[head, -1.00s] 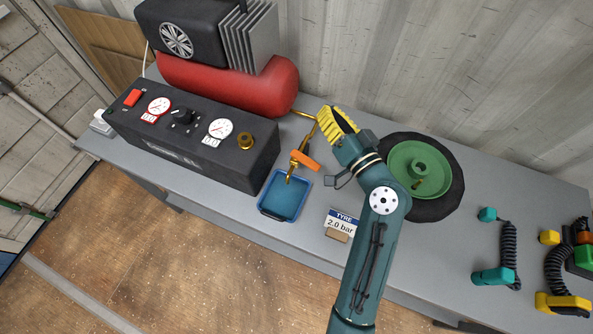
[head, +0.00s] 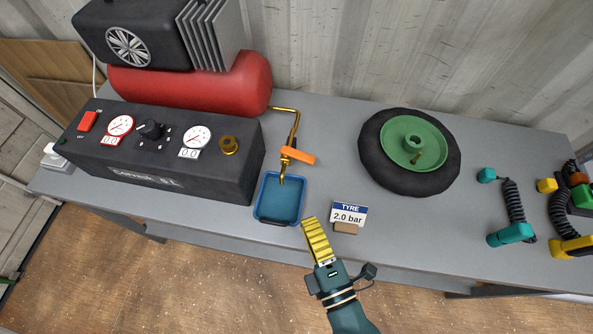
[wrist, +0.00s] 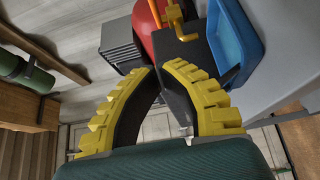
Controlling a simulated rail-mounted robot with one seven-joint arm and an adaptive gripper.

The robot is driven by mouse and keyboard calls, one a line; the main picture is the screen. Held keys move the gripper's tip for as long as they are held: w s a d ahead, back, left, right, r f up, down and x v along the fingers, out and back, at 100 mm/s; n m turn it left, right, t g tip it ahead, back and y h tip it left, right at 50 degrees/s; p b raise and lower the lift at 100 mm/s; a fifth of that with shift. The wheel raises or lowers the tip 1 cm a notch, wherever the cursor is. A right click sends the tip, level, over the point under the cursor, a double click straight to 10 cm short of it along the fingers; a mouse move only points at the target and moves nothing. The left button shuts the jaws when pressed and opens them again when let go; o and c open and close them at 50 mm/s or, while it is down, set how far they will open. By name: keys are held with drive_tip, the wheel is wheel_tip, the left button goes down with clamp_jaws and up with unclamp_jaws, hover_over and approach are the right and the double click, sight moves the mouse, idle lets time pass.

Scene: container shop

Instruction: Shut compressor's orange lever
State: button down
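The compressor's orange lever (head: 298,156) sits on the brass drain pipe (head: 294,128), lying crosswise to it and pointing right. The pipe's end hangs over a blue tray (head: 268,219). My gripper (head: 309,222) has yellow ribbed fingers and is in front of the bench edge, below and right of the lever, touching nothing visible. In the wrist view its fingertips (wrist: 161,68) come together with nothing between them.
The black compressor panel (head: 160,160) and red tank (head: 190,90) stand left of the lever. A wheel (head: 385,175) lies to the right, and coiled hoses (head: 515,200) are at far right. Bare bench lies between tray and wheel.

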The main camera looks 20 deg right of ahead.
drive_tip(key=p, duration=0.5)
approach(294, 157)
drive_tip(key=w+a, duration=0.3)
drive_tip(key=w, duration=0.1)
drive_tip(key=w+d+b, duration=0.2)
drive_tip(key=d, duration=0.1)
drive_tip(key=shift+w+d+r, duration=0.1)
drive_tip(key=shift+d, duration=0.2)
